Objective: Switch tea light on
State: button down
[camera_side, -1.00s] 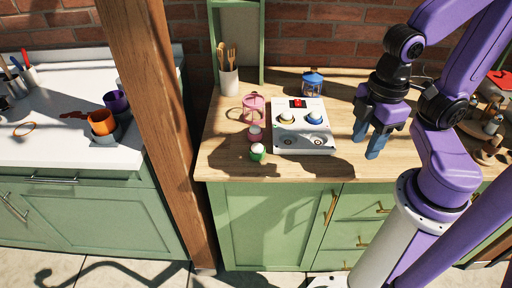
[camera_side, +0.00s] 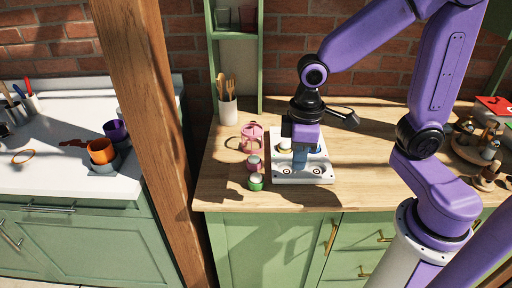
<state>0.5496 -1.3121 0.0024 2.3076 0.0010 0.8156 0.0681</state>
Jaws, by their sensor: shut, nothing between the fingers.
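No tea light can be told for certain. A small green cup with a pale top (camera_side: 256,182) and a small pink cup with a pale top (camera_side: 254,163) stand on the wooden counter left of a white box (camera_side: 318,173). A pink lantern-like holder (camera_side: 251,138) stands behind them. The box has a beige-topped round piece (camera_side: 284,146), a blue one largely hidden by my gripper, and two round dials in front. My gripper (camera_side: 300,178) is shut and empty, pointing down over the box's middle. Whether it touches the box cannot be told.
A utensil cup (camera_side: 228,109) stands at the back left of the counter (camera_side: 225,180). A wooden post (camera_side: 150,130) stands left of it. A wooden rack with small items (camera_side: 476,142) is at the right. The counter right of the box is clear.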

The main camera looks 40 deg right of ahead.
aim_at(256, 175)
jog(key=w+f+m, duration=0.2)
jog(key=w, duration=0.2)
jog(key=w+f+m, duration=0.1)
jog(key=w+f, duration=0.1)
jog(key=w, duration=0.3)
jog(key=w+f+m, duration=0.2)
jog(key=w, duration=0.3)
jog(key=shift+d+m, duration=0.3)
jog(key=shift+f, duration=2.7)
jog(key=shift+f, duration=0.75)
notch_tip(256, 175, up, 8)
dwell(0.4)
